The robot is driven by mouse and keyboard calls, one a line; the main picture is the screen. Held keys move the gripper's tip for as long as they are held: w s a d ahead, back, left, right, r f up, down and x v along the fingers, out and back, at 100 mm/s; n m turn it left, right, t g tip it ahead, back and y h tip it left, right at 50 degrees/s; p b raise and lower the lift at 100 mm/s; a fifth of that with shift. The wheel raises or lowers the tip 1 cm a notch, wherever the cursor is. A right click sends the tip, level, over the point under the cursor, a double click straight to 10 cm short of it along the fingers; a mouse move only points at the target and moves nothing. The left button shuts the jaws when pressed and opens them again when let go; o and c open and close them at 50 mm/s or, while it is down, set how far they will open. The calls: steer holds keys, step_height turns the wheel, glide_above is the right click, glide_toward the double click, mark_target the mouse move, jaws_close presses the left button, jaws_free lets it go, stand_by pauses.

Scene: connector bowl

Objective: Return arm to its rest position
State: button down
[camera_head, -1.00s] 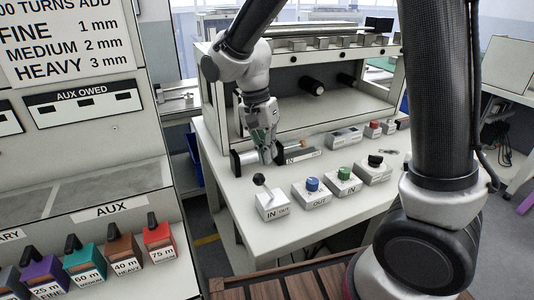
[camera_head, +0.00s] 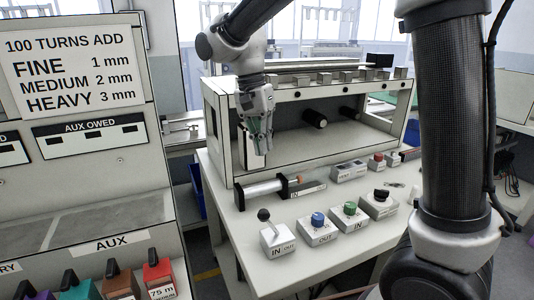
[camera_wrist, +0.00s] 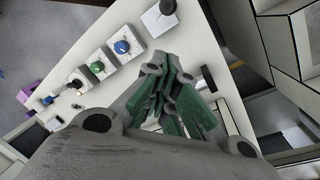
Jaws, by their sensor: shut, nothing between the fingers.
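My gripper (camera_head: 256,150) hangs from my bent arm, fingers pointing down, above the left part of the white bench. In the wrist view its green-padded fingers (camera_wrist: 160,80) are together, with nothing seen between them. In the head view it is apart from the silver cylinder with black ends (camera_head: 267,190), which lies on the bench below it. The open front of the white cabinet (camera_head: 218,125) is just behind my gripper.
Along the bench's front stand a lever box (camera_head: 277,239), a blue-knob box (camera_head: 318,229), a green-knob box (camera_head: 349,215) and a black-knob box (camera_head: 379,204). A panel with coloured AUX blocks (camera_head: 158,275) stands at the left. Clear bench surface (camera_head: 225,215) lies left of the lever box.

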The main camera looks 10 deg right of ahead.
stand_by(0.3)
steer(key=s+d+r+n+t, duration=0.1)
steer(key=s+d+n+t, duration=0.2)
steer(key=s+d, duration=0.6)
steer(key=s+d+r+n+t+y, duration=0.1)
steer(key=s+d+r+n+t, duration=0.1)
steer(key=s+d, duration=0.8)
steer(key=d+n+t, duration=0.1)
steer(key=d+n, duration=0.1)
steer(key=d, duration=0.2)
steer(key=shift+d+n+y, duration=0.25)
steer(key=shift+n+y, duration=0.05)
steer(key=shift+n, duration=0.1)
steer(key=c, duration=2.2)
jaws_free()
